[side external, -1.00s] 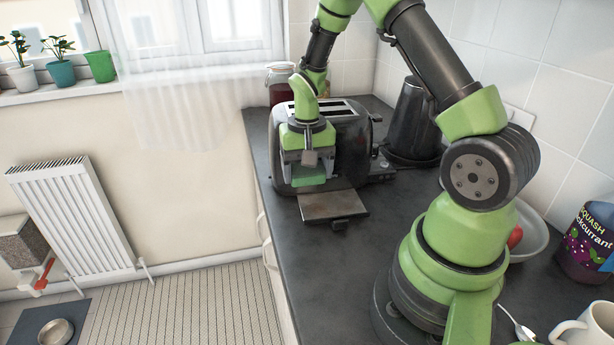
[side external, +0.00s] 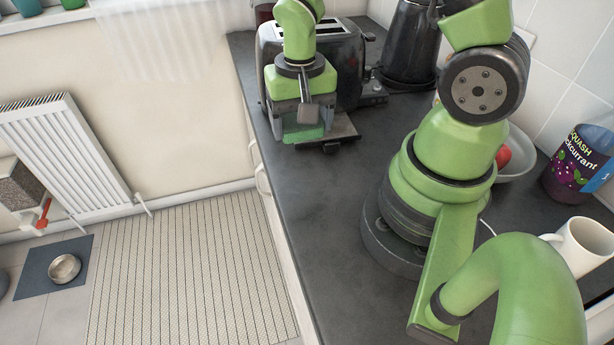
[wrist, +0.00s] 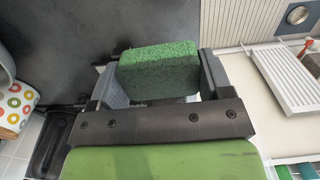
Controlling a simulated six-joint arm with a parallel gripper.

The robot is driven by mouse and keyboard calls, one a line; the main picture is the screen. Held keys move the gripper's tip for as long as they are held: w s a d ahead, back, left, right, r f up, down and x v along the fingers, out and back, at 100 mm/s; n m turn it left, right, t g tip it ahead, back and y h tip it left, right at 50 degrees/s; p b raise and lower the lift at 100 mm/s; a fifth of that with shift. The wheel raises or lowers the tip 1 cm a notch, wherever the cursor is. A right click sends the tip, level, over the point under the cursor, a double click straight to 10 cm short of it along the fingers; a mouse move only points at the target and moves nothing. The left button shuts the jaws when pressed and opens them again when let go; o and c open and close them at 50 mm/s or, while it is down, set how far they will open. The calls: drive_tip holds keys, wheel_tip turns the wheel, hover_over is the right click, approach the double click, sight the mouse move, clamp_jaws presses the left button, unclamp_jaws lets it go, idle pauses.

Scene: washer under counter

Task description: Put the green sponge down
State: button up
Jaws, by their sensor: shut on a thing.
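My gripper (side external: 303,122) is shut on the green sponge (side external: 302,136), in front of the toaster and near the counter's left edge. In the wrist view the sponge (wrist: 158,68) is a textured green block between the two grey fingers of my gripper (wrist: 162,82). The dark counter shows beyond it. I cannot tell whether the sponge touches the counter.
A dark toaster (side external: 343,68) stands right behind my gripper. A black kettle (side external: 411,45) stands behind right. The counter (side external: 320,215) towards the camera is clear.

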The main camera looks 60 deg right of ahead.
sight(306, 183)
drive_tip(key=shift+s+a, duration=0.55)
drive_tip(key=shift+s, duration=0.05)
drive_tip(key=shift+s+a+f, duration=0.1)
drive_tip(key=shift+s+f, duration=0.05)
drive_tip(key=shift+f, duration=2.3)
drive_tip(key=shift+s+a+f, duration=0.1)
drive_tip(key=shift+f, duration=2.35)
drive_tip(key=o, duration=0.9)
drive_tip(key=shift+f, duration=0.1)
